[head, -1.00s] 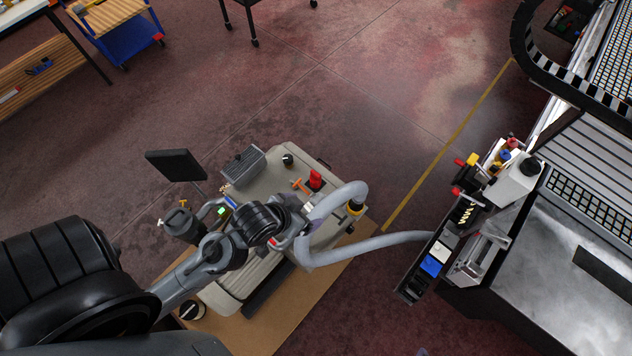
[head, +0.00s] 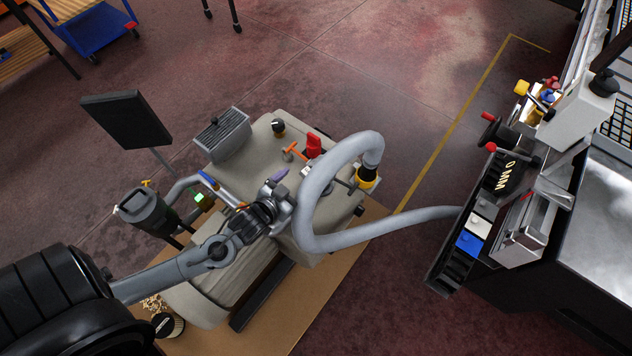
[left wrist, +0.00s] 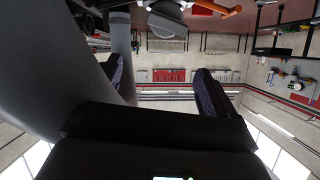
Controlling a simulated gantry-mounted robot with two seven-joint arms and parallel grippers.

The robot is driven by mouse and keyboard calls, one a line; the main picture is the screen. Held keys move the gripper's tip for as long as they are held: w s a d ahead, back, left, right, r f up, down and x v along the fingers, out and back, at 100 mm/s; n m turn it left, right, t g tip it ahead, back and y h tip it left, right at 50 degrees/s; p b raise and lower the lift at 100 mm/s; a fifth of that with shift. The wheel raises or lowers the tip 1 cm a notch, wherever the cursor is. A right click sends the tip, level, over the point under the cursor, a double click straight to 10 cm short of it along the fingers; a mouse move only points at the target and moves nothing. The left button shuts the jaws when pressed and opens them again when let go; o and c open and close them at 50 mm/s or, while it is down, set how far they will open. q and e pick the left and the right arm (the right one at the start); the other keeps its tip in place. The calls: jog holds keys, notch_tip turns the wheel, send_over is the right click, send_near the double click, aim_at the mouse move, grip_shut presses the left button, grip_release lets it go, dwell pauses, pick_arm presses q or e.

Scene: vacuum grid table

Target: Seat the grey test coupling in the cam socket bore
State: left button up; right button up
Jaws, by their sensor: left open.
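My left gripper (head: 280,184) hangs over the beige pump-like machine (head: 205,285), just left of the looping grey hose. In the left wrist view my left gripper (left wrist: 162,88) has its two purple-padded fingers spread, with nothing between them. I cannot make out for sure which thing is the grey test coupling or the cam socket bore. A black and yellow collar (head: 366,179) sits where the hose (head: 315,195) meets the machine. A grey rounded part (left wrist: 167,20) shows at the top of the left wrist view; I cannot tell what it is. My right gripper is not in view.
A red lever (head: 314,146) and an orange T-handle (head: 290,151) stand up on the machine behind my gripper. A black screen (head: 127,119) stands to the left. A narrow black tray (head: 452,268) with blue and white blocks is at right. Open floor lies between.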

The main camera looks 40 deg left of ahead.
aim_at(313, 171)
pick_arm(q)
jog(key=f+b, duration=0.1)
jog(key=f, duration=0.1)
jog(key=w+f+b, duration=0.1)
jog(key=f+b, duration=0.1)
jog(key=shift+w+a+f, duration=0.1)
jog(key=shift+a, duration=0.1)
jog(key=b+x, duration=0.1)
jog(key=x, duration=0.5)
jog(key=b+x, duration=0.1)
jog(key=x, duration=0.2)
jog(key=shift+w+a+b, duration=0.3)
jog(key=shift+a+b, duration=0.05)
jog(key=shift+b, duration=0.05)
jog(key=shift+w, duration=0.3)
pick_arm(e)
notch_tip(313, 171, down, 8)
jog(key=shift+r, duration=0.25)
pick_arm(q)
jog(key=c, duration=1.1)
jog(key=shift+c, duration=1.4)
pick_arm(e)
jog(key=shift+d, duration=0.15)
